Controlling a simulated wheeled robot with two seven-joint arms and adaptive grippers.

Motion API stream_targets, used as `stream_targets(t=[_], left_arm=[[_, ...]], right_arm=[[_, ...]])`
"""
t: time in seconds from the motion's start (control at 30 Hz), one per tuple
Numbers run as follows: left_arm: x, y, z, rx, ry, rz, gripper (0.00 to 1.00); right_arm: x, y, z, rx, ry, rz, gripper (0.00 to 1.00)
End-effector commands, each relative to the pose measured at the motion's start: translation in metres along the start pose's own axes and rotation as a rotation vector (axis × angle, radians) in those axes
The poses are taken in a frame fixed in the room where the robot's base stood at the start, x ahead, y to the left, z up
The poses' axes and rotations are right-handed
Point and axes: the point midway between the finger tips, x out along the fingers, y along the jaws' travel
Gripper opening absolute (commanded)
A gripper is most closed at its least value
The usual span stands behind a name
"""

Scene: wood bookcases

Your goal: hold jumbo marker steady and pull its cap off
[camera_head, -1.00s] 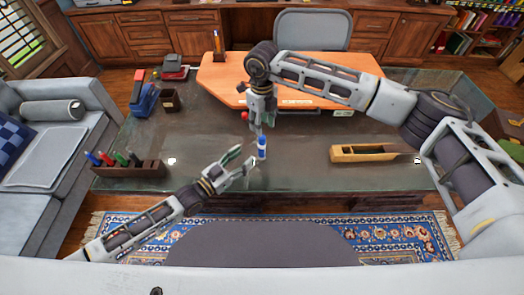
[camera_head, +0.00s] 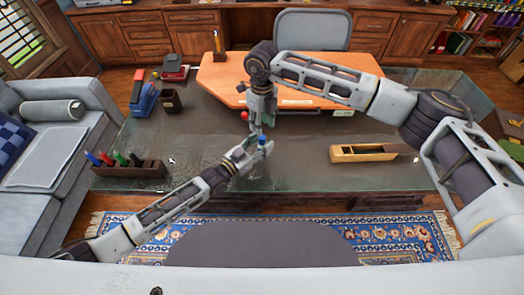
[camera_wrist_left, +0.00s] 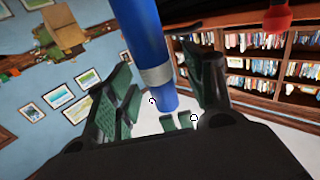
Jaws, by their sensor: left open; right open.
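The jumbo marker is blue with a pale grey band. In the head view its blue top (camera_head: 262,138) shows above my left gripper (camera_head: 259,148), which hides the lower part. In the left wrist view the marker (camera_wrist_left: 148,45) lies between the spread green-padded fingers of my left gripper, which is open around it. I cannot tell whether a pad touches it. My right gripper (camera_head: 256,127) points down just above and beside the marker top. It is open, and its fingertips are small and partly hidden in the head view.
The glass-topped desk (camera_head: 300,170) bears a pen holder (camera_head: 130,169) at left, a wooden plane-like block (camera_head: 362,153) at right, and a blue stapler (camera_head: 144,98) with a dark cup (camera_head: 170,100) at back left.

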Motion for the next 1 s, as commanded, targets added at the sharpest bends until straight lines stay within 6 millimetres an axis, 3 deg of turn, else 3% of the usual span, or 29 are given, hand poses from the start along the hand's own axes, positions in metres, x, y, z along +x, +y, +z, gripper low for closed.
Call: stream_targets(t=[0.47,0.87,1.0], left_arm=[[0.0073,0.0000,-0.0003,0.001,0.000,0.000,0.53],[0.0071,0.0001,-0.0002,0.001,0.000,0.000,0.02],[0.0071,0.0001,-0.0003,0.001,0.000,0.000,0.00]], right_arm=[[0.0000,0.0000,0.0000,0.000,0.000,0.000,0.40],[0.0000,0.0000,0.0000,0.000,0.000,0.000,0.40],[0.0000,0.0000,0.0000,0.000,0.000,0.000,0.40]])
